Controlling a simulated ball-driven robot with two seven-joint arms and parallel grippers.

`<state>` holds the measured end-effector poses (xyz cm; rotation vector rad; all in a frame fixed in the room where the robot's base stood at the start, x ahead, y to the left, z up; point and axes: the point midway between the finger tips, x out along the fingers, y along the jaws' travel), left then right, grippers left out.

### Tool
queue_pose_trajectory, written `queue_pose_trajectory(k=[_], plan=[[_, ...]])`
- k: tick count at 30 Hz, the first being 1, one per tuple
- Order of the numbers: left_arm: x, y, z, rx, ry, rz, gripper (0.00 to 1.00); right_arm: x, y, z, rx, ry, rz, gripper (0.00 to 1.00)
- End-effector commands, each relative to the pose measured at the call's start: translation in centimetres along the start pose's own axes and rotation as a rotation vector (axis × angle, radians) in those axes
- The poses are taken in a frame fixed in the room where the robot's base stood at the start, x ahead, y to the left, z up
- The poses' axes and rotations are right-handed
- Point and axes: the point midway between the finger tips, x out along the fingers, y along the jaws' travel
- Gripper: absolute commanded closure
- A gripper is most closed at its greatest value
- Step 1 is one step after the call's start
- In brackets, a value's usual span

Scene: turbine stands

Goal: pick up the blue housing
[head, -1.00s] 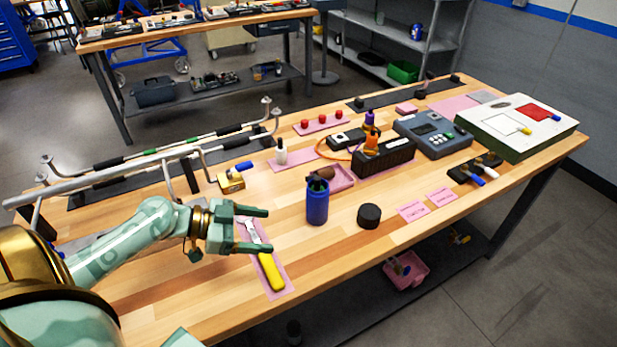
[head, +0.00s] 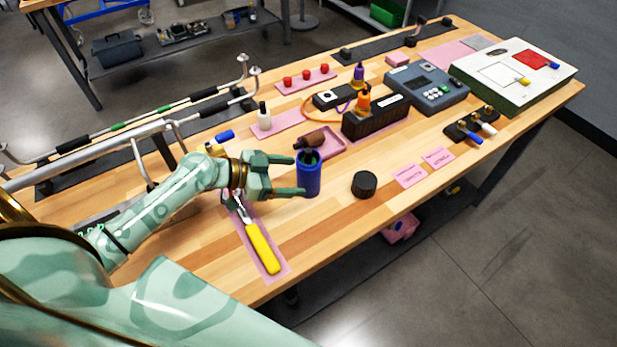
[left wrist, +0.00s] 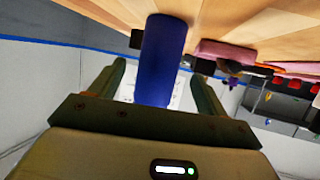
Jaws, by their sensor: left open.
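The blue housing (head: 311,174) is an upright dark blue cylinder with a dark open top, standing on the wooden bench. My left gripper (head: 297,175) is open, its two fingers pointing right with their tips at the left side of the housing. In the left wrist view, the blue housing (left wrist: 160,62) shows between the two spread fingers. It does not look gripped; whether a finger touches it I cannot tell. My right gripper is not in view.
A yellow-handled tool (head: 262,248) lies on a pink mat below my gripper. A black round cap (head: 364,184) stands right of the housing. A pink tray (head: 331,147) with a brown-and-black item is just behind it. Metal rods lie at the left. The bench front is clear.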

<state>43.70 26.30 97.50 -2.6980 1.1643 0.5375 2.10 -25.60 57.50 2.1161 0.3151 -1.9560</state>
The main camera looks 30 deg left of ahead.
Motion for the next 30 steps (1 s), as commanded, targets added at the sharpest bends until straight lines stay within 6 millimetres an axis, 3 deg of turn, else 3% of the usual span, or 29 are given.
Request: queue_pose_trajectory(k=[11,19,20,26,30], plan=[[5.0,-0.1,-0.1,-0.001,0.001,-0.001,0.24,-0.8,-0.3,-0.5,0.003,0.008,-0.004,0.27],[5.4,0.0,0.0,-0.001,-0.001,0.000,0.24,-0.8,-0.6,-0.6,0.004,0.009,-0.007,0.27],[5.4,0.0,0.0,-0.001,-0.001,0.000,0.30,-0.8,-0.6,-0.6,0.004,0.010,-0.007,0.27],[5.4,-0.1,0.0,-0.001,-0.001,0.000,0.85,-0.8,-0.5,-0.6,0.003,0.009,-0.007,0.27],[5.4,-0.1,-0.1,0.000,0.002,-0.001,0.86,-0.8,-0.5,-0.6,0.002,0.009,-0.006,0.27]])
